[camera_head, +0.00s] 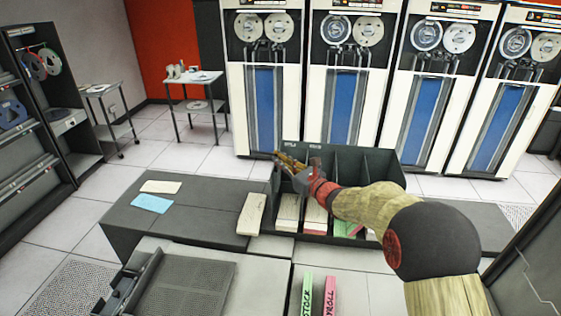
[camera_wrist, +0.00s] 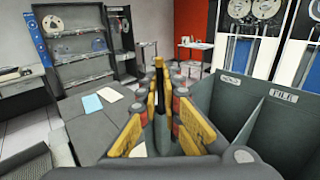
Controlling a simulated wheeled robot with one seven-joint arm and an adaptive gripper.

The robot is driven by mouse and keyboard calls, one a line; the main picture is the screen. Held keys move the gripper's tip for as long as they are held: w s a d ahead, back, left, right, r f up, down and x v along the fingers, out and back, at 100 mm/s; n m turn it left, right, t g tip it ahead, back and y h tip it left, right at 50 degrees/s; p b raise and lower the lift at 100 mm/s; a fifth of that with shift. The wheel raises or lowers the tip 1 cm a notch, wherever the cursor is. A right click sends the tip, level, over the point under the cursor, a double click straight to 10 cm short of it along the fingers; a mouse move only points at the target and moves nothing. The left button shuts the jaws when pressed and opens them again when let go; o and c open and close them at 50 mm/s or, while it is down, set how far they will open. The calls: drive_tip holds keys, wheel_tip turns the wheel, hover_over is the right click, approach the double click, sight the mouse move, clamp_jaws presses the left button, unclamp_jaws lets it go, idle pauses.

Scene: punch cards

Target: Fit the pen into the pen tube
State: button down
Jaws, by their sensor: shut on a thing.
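My gripper (camera_head: 284,163) is raised at the left end of the dark divided bin, with its yellow fingers pointing left. In the wrist view my gripper (camera_wrist: 167,80) is shut on a slim dark upright thing (camera_wrist: 160,128), which looks like the pen. The fingers hide part of it, and in the head view it cannot be told apart from them. I cannot make out the pen tube in either view.
The divided bin (camera_head: 386,164) holds card stacks (camera_head: 288,212); its labelled compartments (camera_wrist: 237,95) lie right in the wrist view. A cream card block (camera_head: 251,214), a cream card (camera_head: 160,187) and a blue card (camera_head: 151,204) lie on the dark table (camera_head: 200,215), which has free room.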

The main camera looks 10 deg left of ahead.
sight(276, 166)
drive_tip(key=shift+f+b, duration=1.4)
drive_tip(key=shift+f, duration=0.35)
drive_tip(key=c, duration=1.9)
unclamp_jaws()
drive_tip(key=shift+d, duration=0.1)
drive_tip(key=v, duration=1.2)
